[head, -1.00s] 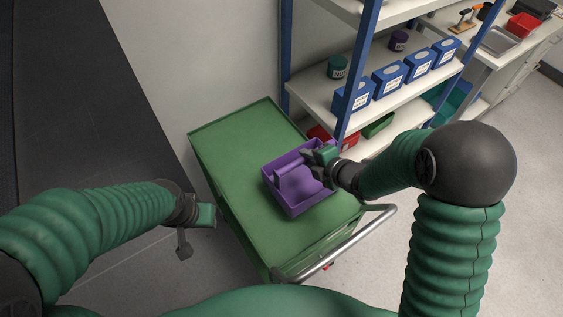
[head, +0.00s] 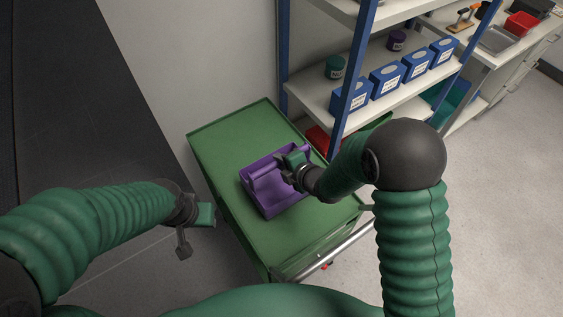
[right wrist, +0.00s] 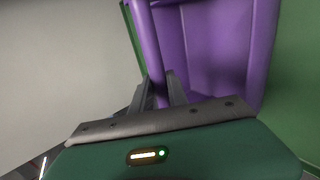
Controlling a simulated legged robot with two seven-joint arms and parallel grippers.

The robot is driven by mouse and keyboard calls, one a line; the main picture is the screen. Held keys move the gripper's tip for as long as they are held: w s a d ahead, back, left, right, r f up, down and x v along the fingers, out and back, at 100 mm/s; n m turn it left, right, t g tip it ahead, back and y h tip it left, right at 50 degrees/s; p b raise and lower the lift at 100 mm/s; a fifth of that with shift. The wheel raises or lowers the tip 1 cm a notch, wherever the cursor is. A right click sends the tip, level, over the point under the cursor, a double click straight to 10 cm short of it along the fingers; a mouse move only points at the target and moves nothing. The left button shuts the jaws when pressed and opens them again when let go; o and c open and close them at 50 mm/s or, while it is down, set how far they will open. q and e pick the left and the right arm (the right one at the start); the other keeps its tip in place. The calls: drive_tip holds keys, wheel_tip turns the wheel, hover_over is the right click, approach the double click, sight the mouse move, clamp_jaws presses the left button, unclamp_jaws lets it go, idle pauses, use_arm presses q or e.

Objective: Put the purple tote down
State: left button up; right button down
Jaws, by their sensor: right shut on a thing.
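The purple tote (head: 268,205) is over the middle of the green cart (head: 215,135), upright. Whether its base touches the cart top cannot be told. My right gripper (head: 283,166) is shut on the tote's bar handle. In the right wrist view the fingers (right wrist: 162,90) are on either side of the purple handle (right wrist: 143,35), and the tote's inside (right wrist: 215,50) shows beyond. My left gripper (head: 184,246) hangs left of the cart, apart from it; its finger opening cannot be made out.
A shelf rack (head: 310,95) with blue boxes (head: 348,97) and dark jars stands behind the cart, to the right. The cart has a metal push handle (head: 330,250) at its near right side. The cart top is bare at the far left and near end.

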drive_tip(key=shift+f, duration=0.35)
drive_tip(key=c, duration=1.3)
unclamp_jaws()
drive_tip(key=v, duration=1.2)
